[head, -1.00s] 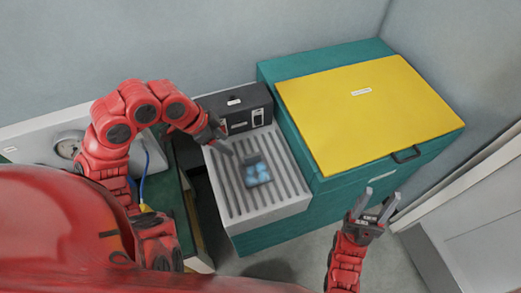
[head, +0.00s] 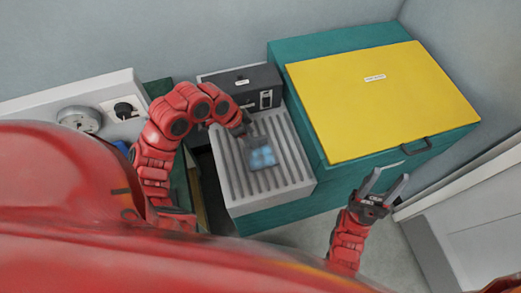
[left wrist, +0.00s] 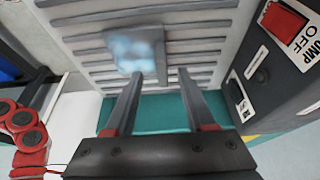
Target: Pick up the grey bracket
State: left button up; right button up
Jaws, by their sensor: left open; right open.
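The grey bracket (head: 262,153) lies on the ribbed light-grey tray (head: 228,188) in the head view, with blurred pale-blue patches on its face. In the left wrist view the bracket (left wrist: 158,38) shows beyond the fingertips, with its blue part to the left and a grey edge to the right. My left gripper (head: 248,132) is open and empty at the bracket's far edge; its fingers (left wrist: 160,76) point toward the bracket. Whether they touch it I cannot tell. My right gripper (head: 388,178) is open and empty, in front of the teal cabinet.
A dark control box (head: 246,88) stands at the tray's back; in the left wrist view it shows a red switch (left wrist: 284,20) close to the right of my fingers. A teal cabinet (head: 330,48) with a yellow lid (head: 385,100) stands right. A socket panel (head: 125,108) is left.

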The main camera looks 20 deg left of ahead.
aim_at(258, 138)
pick_arm(q)
jog(key=x, duration=0.1)
jog(key=p+x, duration=0.1)
jog(key=x, duration=0.2)
jog(key=shift+w+d+r, duration=0.15)
jog(key=shift+w+d, duration=0.2)
jog(key=shift+w+f, duration=0.1)
jog(key=shift+f, duration=0.3)
grip_shut()
dwell(0.8)
